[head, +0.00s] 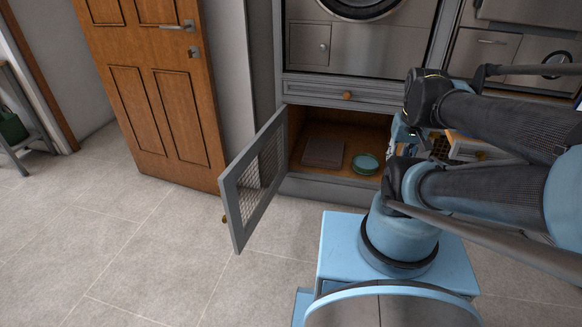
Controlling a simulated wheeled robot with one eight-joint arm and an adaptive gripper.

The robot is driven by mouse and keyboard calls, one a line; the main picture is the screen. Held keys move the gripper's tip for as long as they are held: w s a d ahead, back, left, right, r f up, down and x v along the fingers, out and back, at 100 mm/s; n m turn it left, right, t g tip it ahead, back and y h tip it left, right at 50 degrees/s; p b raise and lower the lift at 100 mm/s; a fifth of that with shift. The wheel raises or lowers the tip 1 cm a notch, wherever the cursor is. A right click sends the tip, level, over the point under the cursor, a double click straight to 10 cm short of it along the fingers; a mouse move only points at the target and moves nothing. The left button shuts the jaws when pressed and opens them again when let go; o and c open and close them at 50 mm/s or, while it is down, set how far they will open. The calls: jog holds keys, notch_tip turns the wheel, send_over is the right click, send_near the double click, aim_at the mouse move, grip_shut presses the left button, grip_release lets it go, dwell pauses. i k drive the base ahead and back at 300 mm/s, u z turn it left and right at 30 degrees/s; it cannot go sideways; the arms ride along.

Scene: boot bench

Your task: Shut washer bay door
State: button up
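The washer bay door is most likely the grey-framed door with a wire mesh panel (255,178) on the low cabinet below the washer. It stands wide open, swung out toward the left and front, with a small brass-coloured knob near its free edge. The open bay (315,133) shows a wooden floor with a flat brownish box (323,152) and a teal round dish (366,163) inside. My arm reaches in from the right in front of the bay's right side. My gripper (412,138) is mostly hidden behind my arm links, apart from the mesh door; its fingers cannot be made out.
A washer (360,40) sits above a shut drawer (330,93) with a round knob. A wooden door (160,90) stands at the left. Another open low part with a knob (480,154) shows at the right, partly hidden. Tiled floor (110,235) left of the mesh door is clear.

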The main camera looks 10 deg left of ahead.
aim_at(240, 235)
jog(key=z, duration=2.6)
jog(key=k, duration=2.75)
jog(key=u, duration=1.9)
